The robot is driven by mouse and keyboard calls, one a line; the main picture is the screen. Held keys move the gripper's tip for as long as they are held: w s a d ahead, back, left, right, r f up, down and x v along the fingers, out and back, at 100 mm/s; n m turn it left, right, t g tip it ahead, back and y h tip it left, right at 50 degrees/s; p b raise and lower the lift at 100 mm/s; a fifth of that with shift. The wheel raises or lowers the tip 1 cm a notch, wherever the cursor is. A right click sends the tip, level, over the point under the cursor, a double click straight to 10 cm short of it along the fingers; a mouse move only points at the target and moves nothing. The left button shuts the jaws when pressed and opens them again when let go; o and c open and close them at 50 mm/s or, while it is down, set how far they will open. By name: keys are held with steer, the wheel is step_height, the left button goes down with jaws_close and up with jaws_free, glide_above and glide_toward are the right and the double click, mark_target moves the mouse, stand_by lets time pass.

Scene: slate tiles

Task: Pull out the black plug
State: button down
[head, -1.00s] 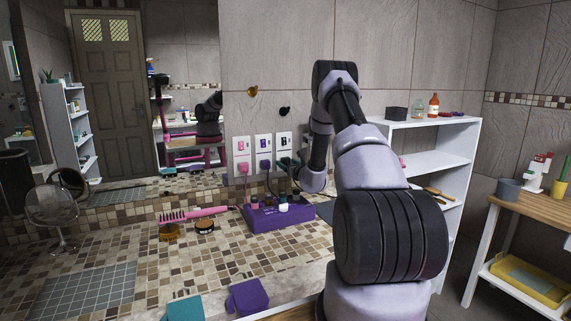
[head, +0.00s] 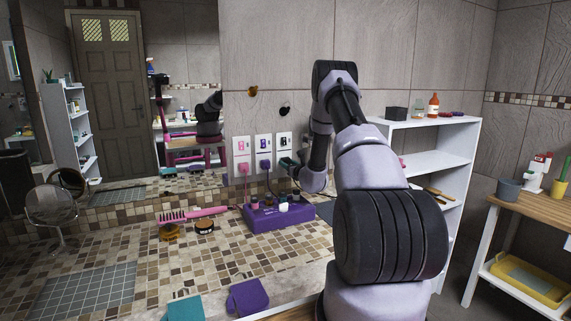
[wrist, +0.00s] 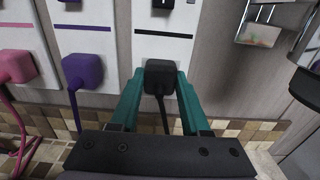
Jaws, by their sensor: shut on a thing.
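The black plug (wrist: 160,75) is between the teal fingers of my gripper (wrist: 158,84) in the wrist view, and they press on its two sides. Its black cord hangs down from it toward my gripper's palm. The plug is in front of the lower part of the right white wall plate (wrist: 163,22). I cannot tell whether its prongs are still in the socket. In the head view my gripper (head: 287,162) is at that right plate (head: 284,141), and the black plug is hidden there.
A pink plug (wrist: 16,66) and a purple plug (wrist: 82,71) sit in the plates to the left. A purple box (head: 280,218) with small items stands on the tiled counter below. A white shelf (head: 459,190) stands to the right.

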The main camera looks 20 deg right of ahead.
steer(key=s, duration=0.6)
stand_by(1.1)
steer(key=shift+d, duration=0.1)
stand_by(0.4)
